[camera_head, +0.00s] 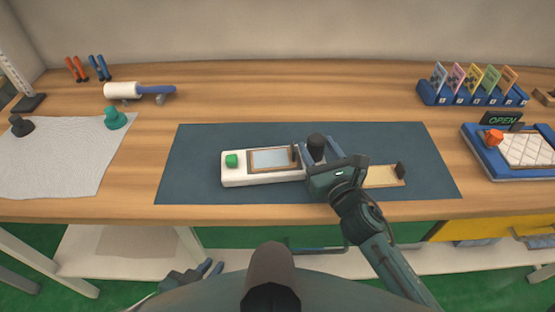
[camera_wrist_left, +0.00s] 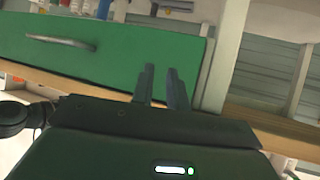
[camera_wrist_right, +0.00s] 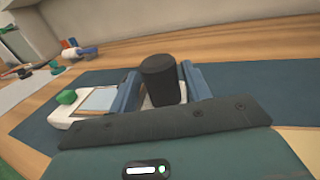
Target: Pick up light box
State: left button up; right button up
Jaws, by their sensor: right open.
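I take the light box to be the long white box (camera_head: 235,174) on the dark blue mat. It has a green knob (camera_head: 231,160) at its left end and a wood-framed pale panel (camera_head: 272,159). A black cylinder (camera_head: 316,142) stands at its right part, also seen in the right wrist view (camera_wrist_right: 160,80). My right gripper (camera_head: 319,152) is open, its blue fingers on either side of the cylinder; contact cannot be told. It hides the box's right end. My left gripper (camera_head: 210,268) is low before the table, its fingers a little apart and empty, facing a green drawer (camera_wrist_left: 110,62).
A wooden piece with a yellowish surface (camera_head: 383,177) lies right of my gripper. A blue tray with a quilted pad (camera_head: 525,149) and a card rack (camera_head: 472,95) stand right. A white roller (camera_head: 123,90) lies back left.

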jog(key=shift+x, duration=1)
pick_arm(q)
jog(key=shift+w, duration=0.1)
pick_arm(e)
jog(key=shift+r, duration=0.1)
grip_shut()
notch_tip(320, 180, up, 9)
jog(key=p, duration=0.2)
jog(key=shift+p, duration=0.4)
jog(key=shift+r, duration=0.55)
pick_arm(q)
jog(key=shift+s+a+r+y, duration=0.1)
jog(key=shift+s+a+y, duration=0.1)
jog(key=shift+a, duration=0.15)
jog(key=shift+s+a+r+y, duration=0.1)
jog(key=shift+a+y, duration=0.1)
jog(key=shift+a, duration=0.1)
jog(key=shift+w, duration=0.1)
pick_arm(e)
jog(key=shift+f, duration=0.15)
